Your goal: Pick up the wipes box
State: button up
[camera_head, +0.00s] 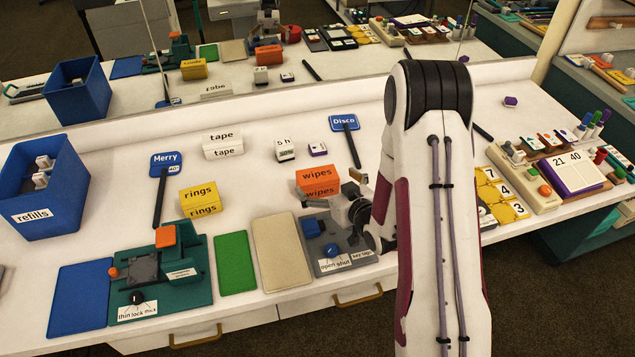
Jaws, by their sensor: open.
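The wipes box (317,181) is orange with "wipes" printed on its top and front. It stands on the white table near the middle of the view, behind a grey panel labelled "open shut". Whether a finger touches the box cannot be told.
The yellow rings box (201,199) stands left of it, with a white tape box (222,145) behind. The grey panel (340,262) with blue knobs lies in front. A blue Disco sign (344,123) stands behind. A mirror along the back repeats these things.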

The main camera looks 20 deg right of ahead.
aim_at(321, 179)
jog(key=shift+x, duration=2.6)
jog(key=shift+s+a+f, duration=0.1)
jog(key=shift+a+f, duration=0.05)
jog(key=c, duration=1.3)
